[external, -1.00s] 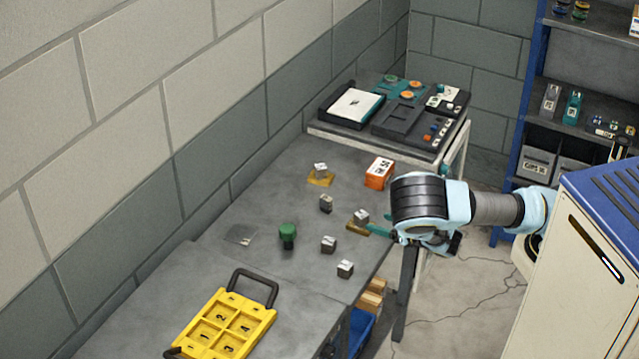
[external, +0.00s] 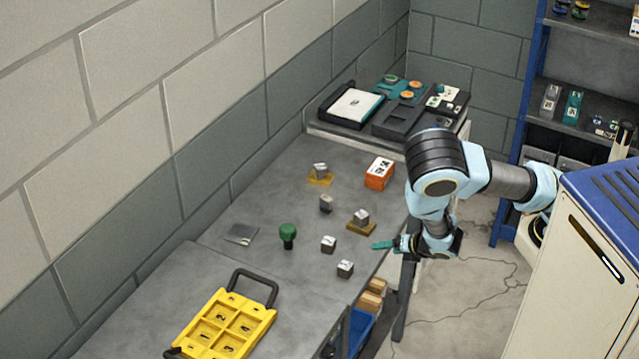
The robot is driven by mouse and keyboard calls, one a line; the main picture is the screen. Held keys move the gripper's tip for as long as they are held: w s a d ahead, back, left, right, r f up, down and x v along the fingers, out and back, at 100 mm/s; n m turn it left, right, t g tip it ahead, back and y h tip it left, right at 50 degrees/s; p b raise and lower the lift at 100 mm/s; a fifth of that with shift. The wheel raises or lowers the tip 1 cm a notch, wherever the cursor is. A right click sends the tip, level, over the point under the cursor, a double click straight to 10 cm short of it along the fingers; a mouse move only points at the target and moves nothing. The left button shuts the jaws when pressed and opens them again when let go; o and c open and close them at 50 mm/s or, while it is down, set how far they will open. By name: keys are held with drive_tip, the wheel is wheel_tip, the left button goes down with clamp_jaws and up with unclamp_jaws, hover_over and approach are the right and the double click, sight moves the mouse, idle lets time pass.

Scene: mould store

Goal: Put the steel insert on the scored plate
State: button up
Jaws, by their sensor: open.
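Several small grey metal blocks stand on the grey table (external: 262,187); which is the steel insert I cannot tell. One block (external: 320,169) sits on a yellow plate (external: 312,180) at the back. Another block (external: 361,216) sits on a brownish-yellow plate (external: 352,228) near the right edge. Loose ones are a darker block (external: 326,203), a block (external: 328,244) and a block (external: 345,268). A flat grey plate (external: 241,235) lies bare at the left and may be the scored plate; its marks are too small to read.
A green knobbed piece (external: 288,235) stands between the grey plate and the blocks. A yellow numbered tray (external: 246,334) with dark handles lies in front. An orange box (external: 379,173) stands behind. Trays fill the back bench (external: 330,131). A wall borders the left.

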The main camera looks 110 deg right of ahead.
drive_tip(key=w+a+r+m+y, duration=0.2)
drive_tip(key=a+r+m+y, duration=0.1)
drive_tip(key=a+m, duration=0.3)
drive_tip(key=w+a+r+m+y, duration=0.3)
drive_tip(key=a, duration=0.5)
drive_tip(key=s+a+r+m+g+y, duration=0.1)
drive_tip(key=s+a+r+m, duration=0.1)
drive_tip(key=r, duration=0.4)
drive_tip(key=s+a+r+m+y, duration=0.1)
drive_tip(key=s+a+r+m, duration=0.2)
drive_tip(key=a+r+m, duration=0.2)
drive_tip(key=shift+a+r+g+y, duration=0.4)
drive_tip(key=shift+a+r, duration=0.4)
drive_tip(key=shift+a, duration=0.15)
